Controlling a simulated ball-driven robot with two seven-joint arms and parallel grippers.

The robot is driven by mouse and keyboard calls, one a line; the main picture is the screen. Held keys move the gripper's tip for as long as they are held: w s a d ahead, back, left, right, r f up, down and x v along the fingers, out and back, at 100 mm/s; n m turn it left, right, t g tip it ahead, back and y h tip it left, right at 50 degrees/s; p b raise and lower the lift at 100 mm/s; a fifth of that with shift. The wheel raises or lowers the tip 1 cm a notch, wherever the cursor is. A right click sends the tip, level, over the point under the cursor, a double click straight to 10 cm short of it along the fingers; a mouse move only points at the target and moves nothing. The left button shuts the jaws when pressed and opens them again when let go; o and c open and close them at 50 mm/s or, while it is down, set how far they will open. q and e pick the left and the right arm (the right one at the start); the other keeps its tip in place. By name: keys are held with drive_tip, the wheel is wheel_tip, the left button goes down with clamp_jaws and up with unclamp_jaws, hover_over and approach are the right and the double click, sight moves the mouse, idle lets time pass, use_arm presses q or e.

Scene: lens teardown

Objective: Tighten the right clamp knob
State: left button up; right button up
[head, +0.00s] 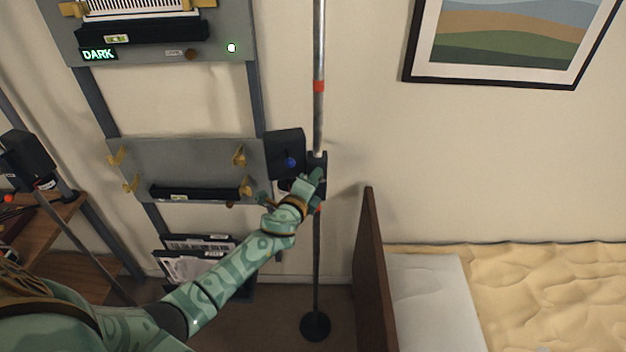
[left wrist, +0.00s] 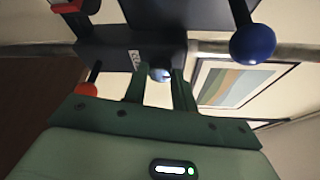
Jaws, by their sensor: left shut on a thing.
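The right clamp (head: 319,163) is a dark block on the upright metal pole (head: 318,120), beside a black box (head: 285,145) with a blue ball knob (head: 291,162). My left gripper (head: 311,183) is at the clamp, and its hand hides part of it. In the left wrist view the dark clamp body (left wrist: 115,54) lies ahead. The two green fingers of my left gripper (left wrist: 160,82) are shut on a small blue-grey clamp knob (left wrist: 160,74). The blue ball knob (left wrist: 253,43) and a red ball (left wrist: 87,90) stand apart from the fingers. My right gripper is not in view.
A grey panel (head: 200,155) with yellow clips is left of the pole. A brown bed board (head: 372,260) and bed (head: 530,290) are at right. The pole stands on a round black base (head: 315,327). Another pole with a dark box (head: 25,155) is at far left.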

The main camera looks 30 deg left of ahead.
use_arm(q)
drive_tip(key=shift+f, duration=0.1)
drive_tip(key=o, duration=1)
drive_tip(key=shift+s, duration=0.5)
drive_tip(key=s+d+r, duration=0.1)
drive_tip(key=s, duration=1.4)
drive_tip(key=shift+r, duration=0.4)
drive_tip(key=shift+s+d, duration=0.1)
